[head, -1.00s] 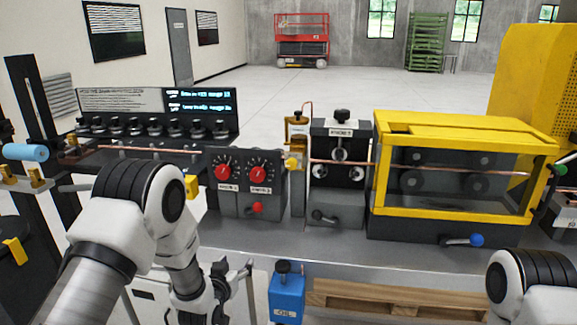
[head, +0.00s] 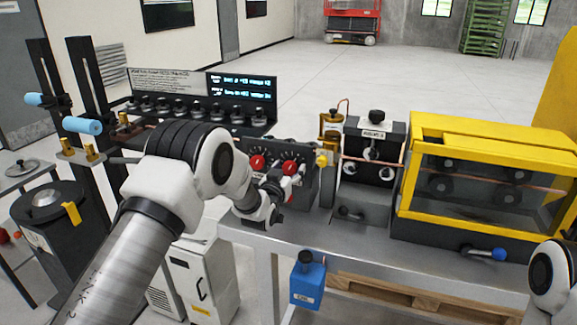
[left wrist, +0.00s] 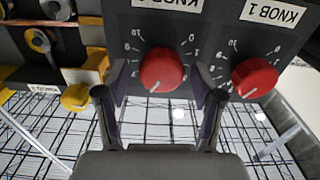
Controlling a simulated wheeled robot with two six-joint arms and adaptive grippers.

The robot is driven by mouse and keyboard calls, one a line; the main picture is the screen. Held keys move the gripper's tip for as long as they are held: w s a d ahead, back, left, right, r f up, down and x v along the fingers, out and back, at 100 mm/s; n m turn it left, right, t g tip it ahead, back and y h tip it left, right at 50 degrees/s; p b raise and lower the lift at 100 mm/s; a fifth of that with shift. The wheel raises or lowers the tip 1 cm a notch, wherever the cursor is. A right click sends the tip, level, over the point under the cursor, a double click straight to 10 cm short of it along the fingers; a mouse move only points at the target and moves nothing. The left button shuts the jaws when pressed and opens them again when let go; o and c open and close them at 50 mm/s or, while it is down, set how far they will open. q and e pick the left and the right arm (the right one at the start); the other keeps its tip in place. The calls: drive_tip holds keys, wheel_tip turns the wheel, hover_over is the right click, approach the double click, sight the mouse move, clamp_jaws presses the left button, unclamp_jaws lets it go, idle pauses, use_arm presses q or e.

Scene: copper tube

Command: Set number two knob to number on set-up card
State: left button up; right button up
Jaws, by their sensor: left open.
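The knob two dial (left wrist: 162,70) is red with a white pointer line, under a partly cut-off label, upside down in the left wrist view. My left gripper (left wrist: 161,88) is open, with one finger on each side of this knob; contact cannot be told. The red knob 1 (left wrist: 254,78) is beside it. In the head view the two knobs (head: 290,167) show just behind my left gripper (head: 268,196). A dark panel with a lit screen (head: 240,87) carries text too small to read surely. My right gripper is out of view.
A yellow fitting (left wrist: 76,97) is close to the left finger in the wrist view. A yellow-framed guard box (head: 470,180) stands right on the bench. A blue oil can (head: 307,283) is at the front edge. A black drum (head: 55,215) stands at the left.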

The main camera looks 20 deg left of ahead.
use_arm(q)
drive_tip(key=shift+a, duration=0.2)
drive_tip(key=shift+d, duration=0.15)
drive_tip(key=c, duration=1.1)
drive_tip(key=shift+c, duration=0.2)
